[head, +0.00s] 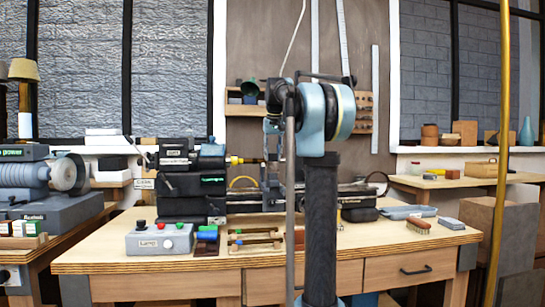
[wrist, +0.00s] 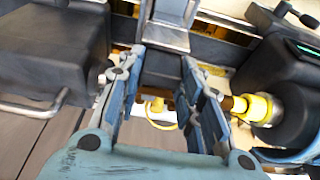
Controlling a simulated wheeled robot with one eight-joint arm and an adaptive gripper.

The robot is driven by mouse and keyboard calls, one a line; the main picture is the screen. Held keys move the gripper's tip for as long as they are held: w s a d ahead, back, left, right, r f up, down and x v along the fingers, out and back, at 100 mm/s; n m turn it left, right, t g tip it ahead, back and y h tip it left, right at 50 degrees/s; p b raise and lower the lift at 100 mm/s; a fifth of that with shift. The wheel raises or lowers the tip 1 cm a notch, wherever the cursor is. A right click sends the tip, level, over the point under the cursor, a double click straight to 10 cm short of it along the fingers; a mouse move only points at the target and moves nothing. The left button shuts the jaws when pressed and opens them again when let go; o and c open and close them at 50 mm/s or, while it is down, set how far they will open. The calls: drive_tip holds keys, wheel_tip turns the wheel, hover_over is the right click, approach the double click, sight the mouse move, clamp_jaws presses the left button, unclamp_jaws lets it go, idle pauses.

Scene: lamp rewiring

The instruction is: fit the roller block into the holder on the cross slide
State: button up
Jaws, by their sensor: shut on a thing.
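My gripper (wrist: 163,60) shows in the wrist view with its two blue-grey fingers spread either side of a dark block (wrist: 163,72). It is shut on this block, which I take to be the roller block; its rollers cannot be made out. A grey metal upright part (wrist: 170,32), perhaps the holder on the cross slide, is just beyond the fingertips. I cannot tell whether the block touches it. In the head view my arm hides the gripper and most of the cross slide.
In the wrist view a dark housing (wrist: 50,45) stands left and a yellow-collared spindle (wrist: 258,108) right, close to the fingers. In the head view the lathe headstock (head: 180,180), control box (head: 160,239) and brush (head: 418,225) are on the wooden bench (head: 225,262).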

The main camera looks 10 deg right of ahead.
drive_tip(key=shift+f, duration=0.2)
drive_tip(key=o, duration=1.1)
drive_tip(key=shift+r, duration=0.1)
